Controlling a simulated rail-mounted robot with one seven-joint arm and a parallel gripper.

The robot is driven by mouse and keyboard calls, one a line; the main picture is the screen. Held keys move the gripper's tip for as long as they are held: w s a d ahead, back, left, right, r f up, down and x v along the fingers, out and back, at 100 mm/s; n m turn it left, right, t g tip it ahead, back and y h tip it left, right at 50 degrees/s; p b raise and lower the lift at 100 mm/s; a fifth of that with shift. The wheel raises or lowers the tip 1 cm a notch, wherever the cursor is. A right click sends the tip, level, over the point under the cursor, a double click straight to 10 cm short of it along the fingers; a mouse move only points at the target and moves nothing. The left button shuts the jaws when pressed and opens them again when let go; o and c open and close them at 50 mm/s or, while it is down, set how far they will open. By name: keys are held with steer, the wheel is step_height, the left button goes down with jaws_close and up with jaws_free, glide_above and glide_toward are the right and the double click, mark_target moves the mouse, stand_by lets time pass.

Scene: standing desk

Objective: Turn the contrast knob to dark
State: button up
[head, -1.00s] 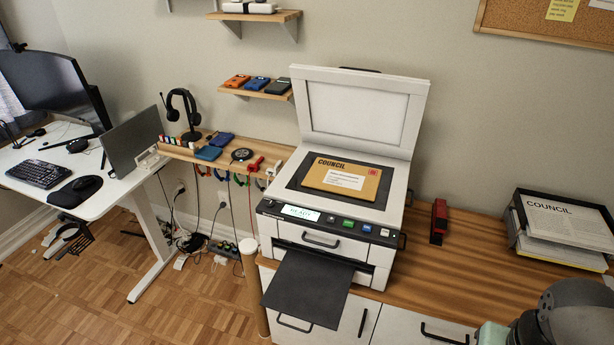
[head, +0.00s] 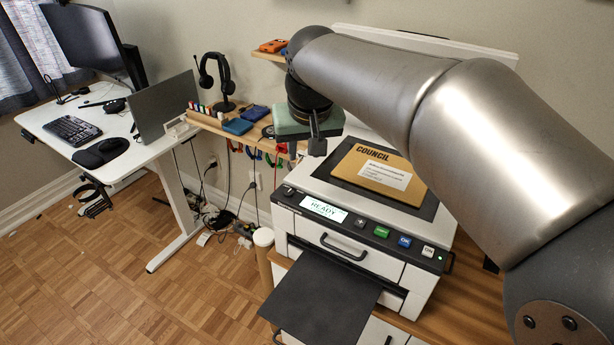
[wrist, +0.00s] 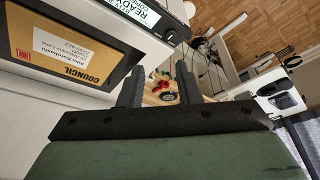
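The copier (head: 345,240) has a dark front panel with a lit display (head: 324,208) reading "READY". A small round dark knob (head: 289,191) sits at the panel's left end, left of the display; its markings and setting are too small to read. In the wrist view a round knob-like part (wrist: 170,35) shows beside the display (wrist: 147,12). My gripper (head: 316,142) is above the copier's back left corner, behind and above the knob, and touches nothing that I can see. In the wrist view its fingers (wrist: 160,80) are apart with nothing between them.
A tan "COUNCIL" envelope (head: 380,173) lies on the copier glass under the raised lid. A dark output tray (head: 322,300) juts out in front. Buttons (head: 381,232) line the panel's right side. A wall shelf (head: 209,122) with small items and a headset (head: 216,78) stands left.

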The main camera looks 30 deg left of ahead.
steer(key=a, duration=0.2)
steer(key=p, duration=0.2)
glide_toward(288, 192)
steer(key=x, duration=0.7)
steer(key=shift+w+f, duration=0.1)
steer(key=shift+f, duration=0.05)
jaws_close()
